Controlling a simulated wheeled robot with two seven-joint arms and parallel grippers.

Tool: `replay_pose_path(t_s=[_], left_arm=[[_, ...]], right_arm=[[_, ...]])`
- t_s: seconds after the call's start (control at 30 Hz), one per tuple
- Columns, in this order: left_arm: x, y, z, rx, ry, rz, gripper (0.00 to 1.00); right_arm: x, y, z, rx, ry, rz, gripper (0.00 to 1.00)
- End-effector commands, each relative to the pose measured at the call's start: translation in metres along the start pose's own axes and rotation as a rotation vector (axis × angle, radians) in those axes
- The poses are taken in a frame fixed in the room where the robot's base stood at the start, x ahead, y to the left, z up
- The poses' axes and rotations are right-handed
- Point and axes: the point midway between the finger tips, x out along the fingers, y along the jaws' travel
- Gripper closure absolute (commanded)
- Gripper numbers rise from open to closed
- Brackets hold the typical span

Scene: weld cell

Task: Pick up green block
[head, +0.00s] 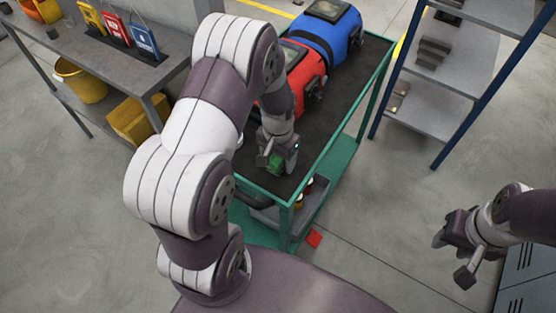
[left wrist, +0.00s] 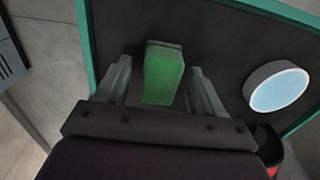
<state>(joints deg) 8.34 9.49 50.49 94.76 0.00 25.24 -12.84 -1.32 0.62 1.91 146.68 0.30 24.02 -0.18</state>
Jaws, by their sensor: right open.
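The green block (head: 274,163) is on the dark top of the green-framed cart (head: 318,147), near its front end. My left gripper (head: 276,166) is down at the block and partly covers it in the head view. In the left wrist view the green block (left wrist: 163,74) lies between the two fingers, with a narrow gap visible on each side. The left gripper is open around it, not closed on it. My right gripper (head: 454,262) is open and empty over the floor at the right, away from the cart.
A round white-rimmed disc with a pale blue top (left wrist: 279,87) lies beside the right finger. Red (head: 300,77) and blue (head: 330,33) machines occupy the cart's back. A shelf rack (head: 433,85) stands right; a workbench (head: 113,62) stands left.

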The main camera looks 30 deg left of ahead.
Motion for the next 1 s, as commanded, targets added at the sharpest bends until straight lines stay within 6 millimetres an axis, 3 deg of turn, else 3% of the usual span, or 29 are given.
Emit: replay_pose_path(t_s=[0.03, 0.17, 0.53, 0.77, 1.0], left_arm=[[0.0, 0.0, 0.0, 0.0, 0.0, 0.0, 0.45], [0.0, 0.0, 0.0, 0.0, 0.0, 0.0, 0.87], [-0.005, 0.0, 0.0, 0.0, 0.0, 0.0, 0.88], [-0.041, 0.0, -0.001, 0.0, 0.005, -0.001, 0.88], [-0.072, 0.023, -0.05, 0.003, 0.003, 0.0, 0.88]], right_arm=[[0.0, 0.0, 0.0, 0.0, 0.0, 0.0, 0.57], [0.0, 0.0, 0.0, 0.0, 0.0, 0.0, 0.57], [0.0, 0.0, 0.0, 0.0, 0.0, 0.0, 0.57], [-0.001, 0.0, 0.0, 0.0, 0.0, 0.0, 0.57], [0.004, 0.0, 0.001, 0.0, 0.0, 0.0, 0.57]])
